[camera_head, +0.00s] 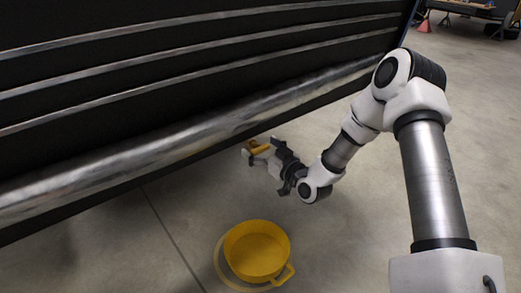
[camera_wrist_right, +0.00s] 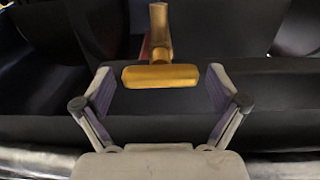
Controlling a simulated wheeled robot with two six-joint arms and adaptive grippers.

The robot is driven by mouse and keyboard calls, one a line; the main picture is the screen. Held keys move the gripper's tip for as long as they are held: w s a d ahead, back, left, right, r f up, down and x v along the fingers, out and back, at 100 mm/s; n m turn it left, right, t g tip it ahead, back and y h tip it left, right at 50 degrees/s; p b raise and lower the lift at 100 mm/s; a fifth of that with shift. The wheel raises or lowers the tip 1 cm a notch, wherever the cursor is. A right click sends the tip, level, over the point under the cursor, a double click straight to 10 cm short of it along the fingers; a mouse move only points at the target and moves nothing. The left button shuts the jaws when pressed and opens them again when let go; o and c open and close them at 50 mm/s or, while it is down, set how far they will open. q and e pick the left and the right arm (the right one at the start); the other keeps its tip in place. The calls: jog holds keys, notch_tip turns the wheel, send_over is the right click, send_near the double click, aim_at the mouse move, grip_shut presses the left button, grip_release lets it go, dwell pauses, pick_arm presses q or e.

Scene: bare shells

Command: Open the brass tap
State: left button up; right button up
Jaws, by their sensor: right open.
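The brass tap shows in the right wrist view as a gold crossbar handle (camera_wrist_right: 160,76) lying level, with its stem rising behind it. In the head view the brass tap (camera_head: 259,148) is small, below the dark panel's lower edge. My right gripper (camera_wrist_right: 160,88) is open, with one finger to the left and one to the right of the handle. A gap shows between the handle's ends and both fingers. In the head view my right gripper (camera_head: 254,153) is at the tap and partly covers it. My left gripper is not in view.
A yellow pot (camera_head: 257,250) with a side handle is on the concrete floor, below and near the tap. A dark panel with metal rails (camera_head: 180,148) fills the upper left. The floor between is clear. An orange cone (camera_head: 424,24) stands far right.

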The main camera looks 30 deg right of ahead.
jog(key=c, duration=1.2)
jog(key=shift+o, duration=0.2)
jog(key=n+p, duration=0.4)
jog(key=shift+a+r+n, duration=0.2)
jog(key=shift+n, duration=0.1)
jog(key=n+p, duration=0.4)
jog(key=n, duration=0.1)
jog(key=shift+a+f+n+p, duration=0.1)
jog(key=shift+a+n+p, duration=0.05)
jog(key=shift+n+p, duration=0.2)
jog(key=n+p, duration=0.5)
jog(key=shift+a+f, duration=0.1)
jog(key=shift+f, duration=0.1)
jog(key=shift+f+n+p, duration=0.25)
jog(key=shift+n+p, duration=0.8)
jog(key=shift+n, duration=0.4)
jog(key=shift+f, duration=0.1)
